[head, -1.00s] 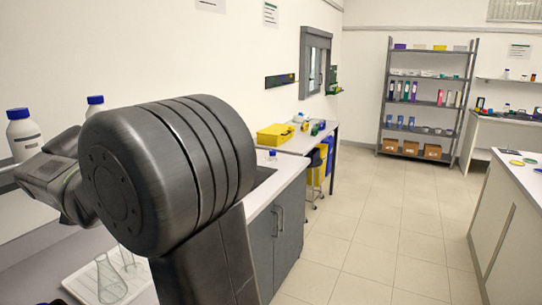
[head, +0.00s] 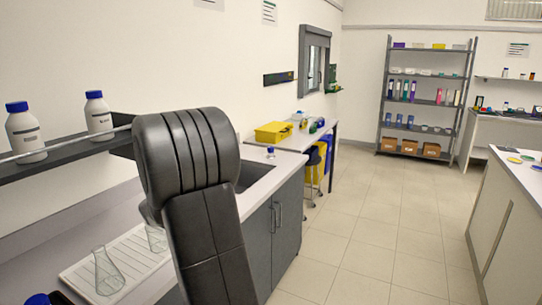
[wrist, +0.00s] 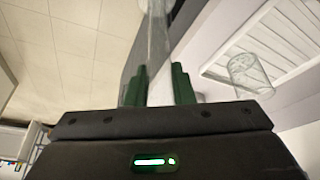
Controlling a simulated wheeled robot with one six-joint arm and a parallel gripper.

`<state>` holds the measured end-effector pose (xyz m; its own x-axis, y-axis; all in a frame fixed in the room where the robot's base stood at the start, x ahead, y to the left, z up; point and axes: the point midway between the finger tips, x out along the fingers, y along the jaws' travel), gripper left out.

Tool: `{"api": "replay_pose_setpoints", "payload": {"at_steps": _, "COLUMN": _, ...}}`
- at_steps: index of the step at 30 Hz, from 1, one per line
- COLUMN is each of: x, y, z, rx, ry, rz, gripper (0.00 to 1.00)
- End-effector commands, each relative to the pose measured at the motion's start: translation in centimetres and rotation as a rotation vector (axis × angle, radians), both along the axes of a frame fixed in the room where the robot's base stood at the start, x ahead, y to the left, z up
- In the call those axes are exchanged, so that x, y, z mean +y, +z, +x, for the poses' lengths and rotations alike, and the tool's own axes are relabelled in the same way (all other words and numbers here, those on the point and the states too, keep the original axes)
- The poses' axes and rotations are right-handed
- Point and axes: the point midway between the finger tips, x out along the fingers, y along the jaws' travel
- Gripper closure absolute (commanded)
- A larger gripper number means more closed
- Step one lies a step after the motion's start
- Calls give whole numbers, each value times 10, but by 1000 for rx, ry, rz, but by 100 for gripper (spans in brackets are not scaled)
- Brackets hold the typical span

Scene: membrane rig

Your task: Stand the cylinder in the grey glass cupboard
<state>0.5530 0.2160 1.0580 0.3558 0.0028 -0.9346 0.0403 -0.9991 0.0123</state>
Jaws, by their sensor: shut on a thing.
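In the wrist view my gripper (wrist: 157,84) has its green fingers shut on a clear glass cylinder (wrist: 159,38). The cylinder runs up out of the top of the picture, so its far end is not seen. In the head view my own arm hides the gripper and the cylinder. I cannot make out a grey glass cupboard for certain. A grey-framed glazed unit (head: 315,62) is on the far left wall, and I cannot tell if it is a cupboard or a window.
A conical flask (head: 107,273) and a glass beaker (head: 156,238) stand on a white draining rack (head: 78,276). The beaker also shows in the wrist view (wrist: 249,76). Two blue-capped bottles stand on a dark shelf (head: 70,147). The tiled floor (head: 360,230) is clear.

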Motion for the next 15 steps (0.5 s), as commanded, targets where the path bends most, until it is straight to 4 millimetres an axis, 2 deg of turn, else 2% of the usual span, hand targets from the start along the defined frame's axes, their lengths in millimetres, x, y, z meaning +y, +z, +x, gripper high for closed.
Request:
{"api": "replay_pose_setpoints", "payload": {"at_steps": 1, "x": -22, "y": -21, "z": 9, "rx": 6, "ry": -9, "rz": -2, "gripper": 100}}
{"api": "replay_pose_setpoints", "payload": {"at_steps": 6, "x": -86, "y": -75, "z": 27, "rx": 4, "ry": -16, "rz": 5, "gripper": 100}}
{"api": "replay_pose_setpoints", "payload": {"at_steps": 12, "x": -158, "y": -129, "z": 32, "rx": -8, "ry": -29, "rz": 10, "gripper": 100}}
{"api": "replay_pose_setpoints", "payload": {"at_steps": 15, "x": -185, "y": -147, "z": 30, "rx": -16, "ry": -35, "rz": 13, "gripper": 100}}
